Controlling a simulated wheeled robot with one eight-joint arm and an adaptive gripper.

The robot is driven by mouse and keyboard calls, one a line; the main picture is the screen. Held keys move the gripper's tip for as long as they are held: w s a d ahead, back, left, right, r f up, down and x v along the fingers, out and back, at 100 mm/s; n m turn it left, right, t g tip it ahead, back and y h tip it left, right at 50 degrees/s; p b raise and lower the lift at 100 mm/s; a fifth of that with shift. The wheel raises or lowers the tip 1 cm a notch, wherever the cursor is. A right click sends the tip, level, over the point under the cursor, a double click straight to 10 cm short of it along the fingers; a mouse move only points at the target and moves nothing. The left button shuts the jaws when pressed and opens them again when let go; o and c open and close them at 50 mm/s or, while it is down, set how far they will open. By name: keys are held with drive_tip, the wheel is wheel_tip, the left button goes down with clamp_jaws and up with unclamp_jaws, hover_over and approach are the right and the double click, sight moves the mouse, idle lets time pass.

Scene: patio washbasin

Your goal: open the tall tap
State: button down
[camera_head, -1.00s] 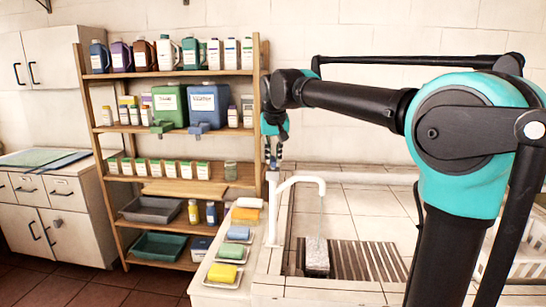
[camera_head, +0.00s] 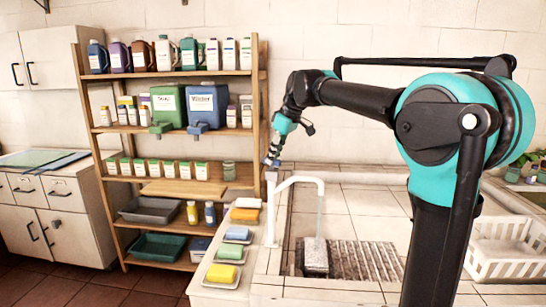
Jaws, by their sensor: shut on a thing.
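The tall tap (camera_head: 271,215) is white, with an upright post and a spout that arches to the right over the basin. A thin, pale, see-through stream (camera_head: 319,212) hangs below the spout's end, as of running water. My gripper (camera_head: 270,163) reaches down to the top of the post and is shut on the tap's top part, probably its handle. The handle is small here and largely hidden by the fingers.
A grey speckled block (camera_head: 316,256) stands under the spout on the slatted drain (camera_head: 365,262). Several soap bars on dishes, such as a yellow one (camera_head: 222,273), line the ledge left of the tap. A bottle shelf (camera_head: 180,188) stands behind. A white basket (camera_head: 505,250) is at right.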

drive_tip(key=n+g, duration=0.1)
drive_tip(key=n, duration=0.3)
drive_tip(key=shift+w+n+g, duration=0.1)
drive_tip(key=shift+n+g, duration=0.2)
drive_tip(key=shift+g, duration=0.1)
drive_tip(key=shift+d, duration=0.1)
drive_tip(key=c, duration=1.5)
unclamp_jaws()
drive_tip(key=shift+r, duration=0.1)
drive_tip(key=v, duration=1.1)
drive_tip(key=shift+d+r, duration=0.3)
